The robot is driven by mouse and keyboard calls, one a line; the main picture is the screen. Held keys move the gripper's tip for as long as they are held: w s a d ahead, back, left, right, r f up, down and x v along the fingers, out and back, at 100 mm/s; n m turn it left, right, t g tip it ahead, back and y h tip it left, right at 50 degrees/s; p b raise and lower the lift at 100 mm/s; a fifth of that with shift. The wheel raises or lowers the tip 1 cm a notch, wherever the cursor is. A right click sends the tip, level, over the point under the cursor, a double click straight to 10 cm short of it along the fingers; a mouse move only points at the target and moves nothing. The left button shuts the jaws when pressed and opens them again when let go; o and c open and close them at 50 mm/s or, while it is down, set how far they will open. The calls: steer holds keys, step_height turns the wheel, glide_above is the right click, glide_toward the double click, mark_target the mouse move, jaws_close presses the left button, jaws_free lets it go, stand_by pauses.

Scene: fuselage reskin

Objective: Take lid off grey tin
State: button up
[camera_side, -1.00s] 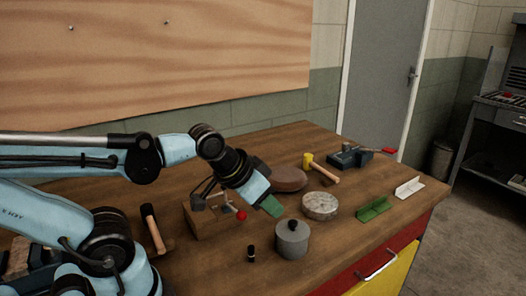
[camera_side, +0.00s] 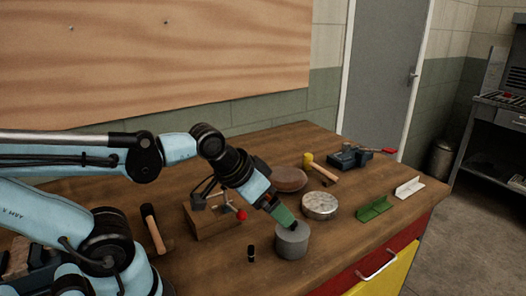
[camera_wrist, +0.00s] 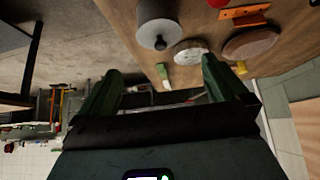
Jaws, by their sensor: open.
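The grey tin (camera_side: 292,244) stands upright near the front edge of the bench, with its flat grey lid on top. The lid has a dark knob, mostly covered by my fingers in the side view. In the wrist view the tin (camera_wrist: 157,10) is at the top, and the knob (camera_wrist: 160,43) shows beyond the fingertips, roughly centred between them. My gripper (camera_side: 286,219) has green fingers and reaches down at a slant to the lid, close to the knob. It also shows in the wrist view (camera_wrist: 162,66), open with nothing between the fingers. I cannot tell whether it touches the knob.
A pale round tin (camera_side: 319,206) stands just behind and right of the grey tin. A brown disc (camera_side: 290,179) lies farther back. A wooden block (camera_side: 212,225) with a red-knobbed clamp and a small black cylinder (camera_side: 251,253) are to the left. A green bracket (camera_side: 375,209) is at right.

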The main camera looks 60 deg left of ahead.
steer(key=w+r+n+g, duration=0.4)
steer(key=n+g, duration=0.3)
glide_above(293, 226)
steer(key=f, duration=0.6)
steer(key=shift+a+f, duration=0.4)
steer(key=shift+w+f, duration=0.15)
steer(key=shift+f, duration=1.2)
steer(key=shift+w+f, duration=0.1)
steer(key=shift+f, duration=1.2)
steer(key=c, duration=0.8)
steer(key=shift+r, duration=0.1)
